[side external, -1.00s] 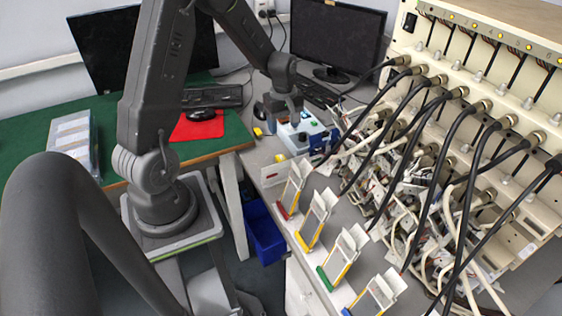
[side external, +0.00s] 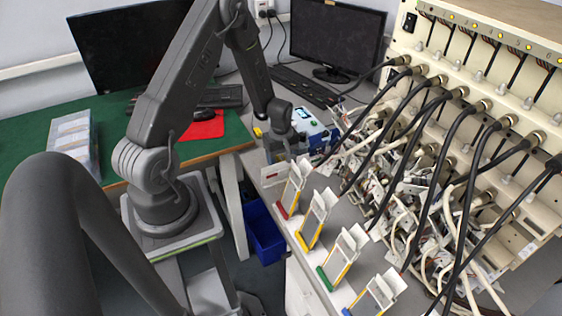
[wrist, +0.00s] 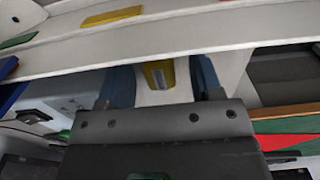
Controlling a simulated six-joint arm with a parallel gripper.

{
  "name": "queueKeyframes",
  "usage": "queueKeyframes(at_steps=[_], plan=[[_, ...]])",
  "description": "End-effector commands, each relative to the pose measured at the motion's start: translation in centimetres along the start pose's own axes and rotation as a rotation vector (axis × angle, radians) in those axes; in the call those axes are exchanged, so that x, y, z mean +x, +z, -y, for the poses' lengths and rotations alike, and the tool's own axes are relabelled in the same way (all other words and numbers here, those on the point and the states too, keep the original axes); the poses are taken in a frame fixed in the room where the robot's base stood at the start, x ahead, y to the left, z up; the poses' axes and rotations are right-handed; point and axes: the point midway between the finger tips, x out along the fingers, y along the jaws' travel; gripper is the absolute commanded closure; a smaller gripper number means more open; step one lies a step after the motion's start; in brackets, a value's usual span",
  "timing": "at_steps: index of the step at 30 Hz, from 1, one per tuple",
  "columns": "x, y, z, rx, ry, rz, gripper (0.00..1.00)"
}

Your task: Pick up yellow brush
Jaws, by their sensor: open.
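A small yellow piece (side external: 257,132), which may be the yellow brush, lies on the grey bench in the side view, just left of my gripper (side external: 279,157). A yellow block with a grey patch (wrist: 158,75) shows at the middle of the wrist view, just beyond the dark gripper body (wrist: 155,125). I cannot tell whether it is the same piece. My gripper is open, points down over the bench near its left edge, and holds nothing that I can see. Its fingertips are small and partly hidden.
A blue and white device (side external: 312,130) stands just behind my gripper. Several pouch-cell holders, including one with a yellow base (side external: 307,243), stand in a row in front. A cabled test rack (side external: 470,110) fills the right. A red mat (side external: 203,127) lies on the green table.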

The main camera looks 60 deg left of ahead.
Motion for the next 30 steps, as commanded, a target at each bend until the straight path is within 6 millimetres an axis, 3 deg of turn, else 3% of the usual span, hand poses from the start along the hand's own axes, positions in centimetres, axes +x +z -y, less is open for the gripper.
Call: queueKeyframes(at_steps=[8,25,30], plan=[[0.5,0.03,-0.01,0.0,0.0,0.0,0.4],[0.46,0.03,-0.01,0.0,0.0,0.0,0.93],[0.45,0.03,-0.02,0.0,0.0,0.0,0.94]])
